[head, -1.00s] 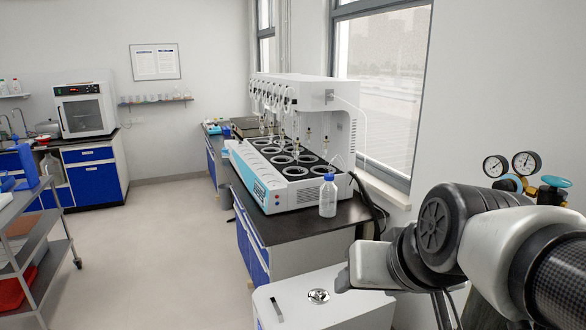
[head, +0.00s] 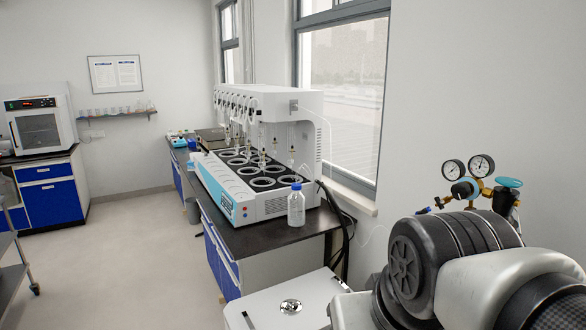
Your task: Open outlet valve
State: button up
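A gas regulator with two round gauges stands at the right in the head view; the left gauge (head: 453,170) and right gauge (head: 481,166) have white faces. A teal knob (head: 509,182) sits at its right on a brass fitting. I cannot tell which part is the outlet valve. My arm's grey and black links hide what is below the regulator. My gripper is not in view.
A white multi-position distiller (head: 270,150) stands on a dark bench (head: 262,238) by the window. A clear bottle with a blue cap (head: 296,206) stands at the bench's front corner. A white box with a round fitting (head: 265,308) is in front. Open floor (head: 130,260) lies left.

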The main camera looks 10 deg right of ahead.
aim_at(440, 203)
jog(key=z, duration=0.95)
jog(key=i+l+u, duration=0.1)
jog(key=i+u, duration=0.3)
jog(key=i, duration=0.25)
